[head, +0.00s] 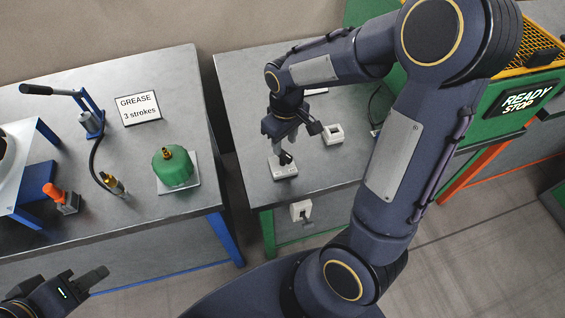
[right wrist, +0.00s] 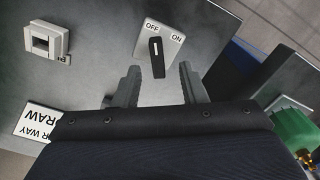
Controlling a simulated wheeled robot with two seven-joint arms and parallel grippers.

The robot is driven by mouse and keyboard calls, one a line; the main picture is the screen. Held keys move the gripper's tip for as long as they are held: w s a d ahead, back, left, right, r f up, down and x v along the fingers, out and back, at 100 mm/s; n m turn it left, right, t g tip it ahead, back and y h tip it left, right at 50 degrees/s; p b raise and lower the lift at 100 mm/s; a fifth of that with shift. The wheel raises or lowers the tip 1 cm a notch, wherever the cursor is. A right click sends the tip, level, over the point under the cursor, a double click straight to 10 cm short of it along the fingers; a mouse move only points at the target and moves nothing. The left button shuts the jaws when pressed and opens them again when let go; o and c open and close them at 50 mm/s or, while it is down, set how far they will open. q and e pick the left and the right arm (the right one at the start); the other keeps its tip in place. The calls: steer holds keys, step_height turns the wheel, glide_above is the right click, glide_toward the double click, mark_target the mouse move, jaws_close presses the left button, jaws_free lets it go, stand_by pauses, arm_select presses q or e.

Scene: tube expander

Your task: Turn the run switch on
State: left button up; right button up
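The run switch (head: 285,172) is a pale plate with a black lever on the grey middle table. In the right wrist view the switch plate (right wrist: 171,57) carries the words OFF and ON, and its lever (right wrist: 157,60) points toward OFF. My right gripper (head: 279,136) reaches down above the switch. In the right wrist view the right gripper (right wrist: 160,82) is open, its two fingers apart on either side of the lever's near end, with nothing between them held. My left gripper (head: 88,281) is low at the left, away from the switch; its finger gap is unclear.
A white square socket (head: 333,135) stands right of the switch. A small white box (head: 300,211) is on the table's front. A READY/STOP display (head: 526,99) is at the right.

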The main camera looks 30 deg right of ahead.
mark_target(285, 154)
steer(key=shift+w+f, duration=0.15)
steer(key=shift+f, duration=0.45)
step_height(285, 154, down, 8)
steer(key=shift+d+r, duration=0.1)
steer(key=shift+r, duration=0.15)
jaws_close()
